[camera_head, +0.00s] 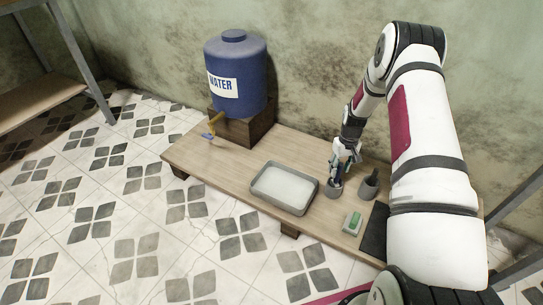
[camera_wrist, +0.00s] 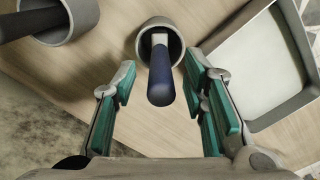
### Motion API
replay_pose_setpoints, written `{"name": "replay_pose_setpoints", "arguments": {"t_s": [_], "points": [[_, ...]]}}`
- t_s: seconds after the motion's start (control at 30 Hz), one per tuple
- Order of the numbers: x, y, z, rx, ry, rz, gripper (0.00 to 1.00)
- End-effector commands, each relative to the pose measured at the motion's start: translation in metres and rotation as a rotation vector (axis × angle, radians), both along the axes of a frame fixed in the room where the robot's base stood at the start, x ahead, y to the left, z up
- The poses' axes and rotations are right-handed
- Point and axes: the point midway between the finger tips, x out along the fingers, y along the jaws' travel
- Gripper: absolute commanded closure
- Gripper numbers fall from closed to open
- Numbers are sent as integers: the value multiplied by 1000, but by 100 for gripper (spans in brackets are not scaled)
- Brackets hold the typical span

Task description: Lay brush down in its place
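A tool with a dark blue handle (camera_wrist: 161,82), probably the brush, stands in a small grey cup (camera_wrist: 146,38) in the wrist view. Its head is down inside the cup and hidden. The cup also shows in the head view (camera_head: 334,191), on the low wooden table. My gripper (camera_wrist: 160,73) is open, with its green-padded fingers on either side of the handle and a gap on both sides. In the head view my gripper (camera_head: 340,167) is just above this cup, partly hiding the handle.
On the wooden table (camera_head: 225,170) are a grey tray (camera_head: 258,191) of pale liquid, a second cup (camera_head: 368,191) with a dark handle, a dish with a green block (camera_head: 355,217) and a dark mat (camera_head: 374,238). A blue water barrel (camera_head: 238,62) stands at the back left.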

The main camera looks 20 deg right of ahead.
Motion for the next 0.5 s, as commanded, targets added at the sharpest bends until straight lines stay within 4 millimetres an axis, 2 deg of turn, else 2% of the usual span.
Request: {"name": "replay_pose_setpoints", "arguments": {"t_s": [0.27,0.37,0.5], "points": [[0,0,2,0,0,0,60],[1,0,9,0,-1,0,60],[1,-1,33,-1,-3,0,60]]}}
